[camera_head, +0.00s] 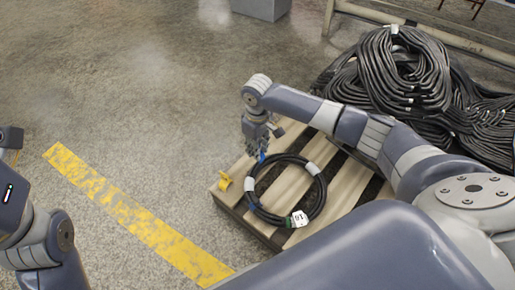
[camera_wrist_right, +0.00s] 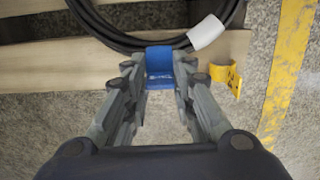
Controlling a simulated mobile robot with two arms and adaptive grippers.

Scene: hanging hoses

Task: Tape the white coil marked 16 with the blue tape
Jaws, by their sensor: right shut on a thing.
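The coil (camera_head: 322,196) is a ring of black hose lying on a wooden pallet. It carries white bands and a white tag (camera_head: 299,218) that reads 16 upside down. It shows partly in the right wrist view (camera_wrist_right: 125,40), with a white band (camera_wrist_right: 207,32). My right gripper (camera_head: 262,148) is at the coil's far left edge, shut on a blue tape piece (camera_wrist_right: 159,66). The tape (camera_head: 262,158) is up against the coil's edge; whether it wraps around the hose cannot be told. My left arm shows at the left edge, but its gripper is out of view.
The pallet (camera_head: 229,198) bears the coil. A yellow piece (camera_head: 225,181) sits at its left corner and in the wrist view (camera_wrist_right: 226,78). A large black hose pile (camera_head: 405,65) stands behind right. Floor with a yellow stripe (camera_head: 130,212) is clear at left.

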